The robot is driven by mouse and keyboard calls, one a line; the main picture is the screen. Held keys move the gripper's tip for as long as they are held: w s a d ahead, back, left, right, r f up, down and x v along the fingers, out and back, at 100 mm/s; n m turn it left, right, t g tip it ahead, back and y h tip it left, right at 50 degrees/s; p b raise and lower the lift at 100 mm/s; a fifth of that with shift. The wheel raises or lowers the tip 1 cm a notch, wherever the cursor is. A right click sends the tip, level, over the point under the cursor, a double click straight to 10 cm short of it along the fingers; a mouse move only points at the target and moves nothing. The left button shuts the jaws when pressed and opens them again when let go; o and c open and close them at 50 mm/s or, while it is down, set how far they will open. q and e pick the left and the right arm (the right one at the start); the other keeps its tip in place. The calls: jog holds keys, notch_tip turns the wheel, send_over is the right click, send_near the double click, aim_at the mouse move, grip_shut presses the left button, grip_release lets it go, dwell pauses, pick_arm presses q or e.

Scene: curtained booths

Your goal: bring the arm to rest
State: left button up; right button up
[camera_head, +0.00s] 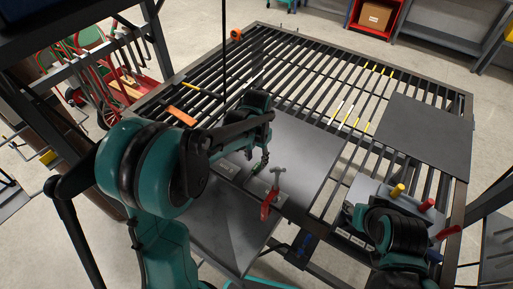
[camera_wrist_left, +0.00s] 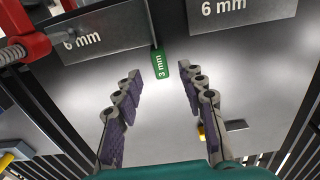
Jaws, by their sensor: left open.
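My left arm comes in from the left in the head view, and its dark wrist (camera_head: 258,105) is over the slatted table. My left gripper (camera_wrist_left: 161,78) is open in the left wrist view, its two purple-padded fingers apart with nothing between them. Beyond the fingertips a green tag marked 3 mm (camera_wrist_left: 161,66) lies at the edges of two grey plates marked 6 mm, one at left (camera_wrist_left: 95,42) and one at right (camera_wrist_left: 240,14). My right arm (camera_head: 392,232) shows at the lower right of the head view; its gripper cannot be made out.
A dark plate (camera_head: 425,132) lies at the right. Coloured handles, including a yellow one (camera_head: 397,190), stand by my right arm. An orange item (camera_head: 182,116) lies at the left.

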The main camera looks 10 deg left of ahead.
pick_arm(q)
notch_tip(320, 180, up, 8)
jog(key=s+a+f+n+t+b, duration=0.1)
jog(key=s+a+n+t+b, duration=0.1)
jog(key=s, duration=0.6)
jog(key=s+a+f+n+t+b, duration=0.1)
jog(key=s+a+n+t+b, duration=0.1)
jog(key=s+t, duration=0.3)
jog(key=s, duration=0.3)
jog(key=shift+s+a, duration=0.2)
jog(key=shift+a, duration=0.05)
jog(key=shift+f, duration=0.15)
